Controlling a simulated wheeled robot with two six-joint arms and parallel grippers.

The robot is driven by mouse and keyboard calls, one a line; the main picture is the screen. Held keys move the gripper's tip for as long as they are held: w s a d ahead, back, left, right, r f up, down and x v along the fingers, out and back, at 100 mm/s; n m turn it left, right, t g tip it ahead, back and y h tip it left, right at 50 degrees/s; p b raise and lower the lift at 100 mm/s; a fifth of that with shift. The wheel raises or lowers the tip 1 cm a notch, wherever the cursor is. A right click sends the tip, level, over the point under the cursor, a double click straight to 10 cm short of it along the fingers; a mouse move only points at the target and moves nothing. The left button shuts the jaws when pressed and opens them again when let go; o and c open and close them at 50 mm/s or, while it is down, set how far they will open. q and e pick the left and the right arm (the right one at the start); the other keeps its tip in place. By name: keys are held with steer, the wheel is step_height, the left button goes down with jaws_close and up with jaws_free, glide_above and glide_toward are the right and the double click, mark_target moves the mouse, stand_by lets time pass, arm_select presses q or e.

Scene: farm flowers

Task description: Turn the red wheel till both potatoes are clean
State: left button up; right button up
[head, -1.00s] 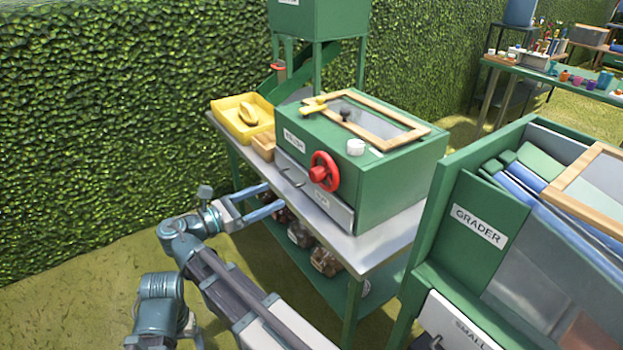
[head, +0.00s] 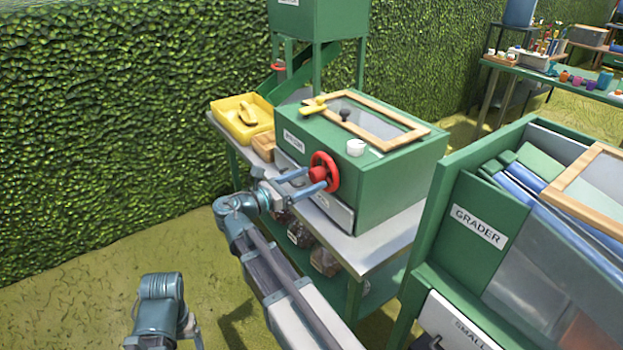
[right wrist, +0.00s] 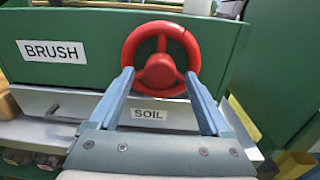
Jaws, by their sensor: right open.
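The red wheel (head: 324,172) is on the front of a green box labelled BRUSH (head: 400,180); it also shows in the right wrist view (right wrist: 160,58) with a round hub. My right gripper (head: 308,178) is open in front of the wheel. In the right wrist view its two fingers (right wrist: 158,82) point at the wheel, one on each side of the hub, overlapping the lower rim. I cannot tell whether they touch it. No potatoes can be made out; the wood-framed window (head: 372,118) on top is too unclear to see through. My left gripper is not in view.
A metal drawer labelled SOIL (right wrist: 62,105) is below the wheel. A yellow tray (head: 232,125) stands left of the box on the metal table (head: 378,252). The green grader (head: 462,262) stands close on the right. A hedge runs behind.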

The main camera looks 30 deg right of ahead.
steer(key=shift+w+d, duration=0.1)
steer(key=shift+d, duration=0.55)
steer(key=shift+c, duration=0.4)
jaws_close()
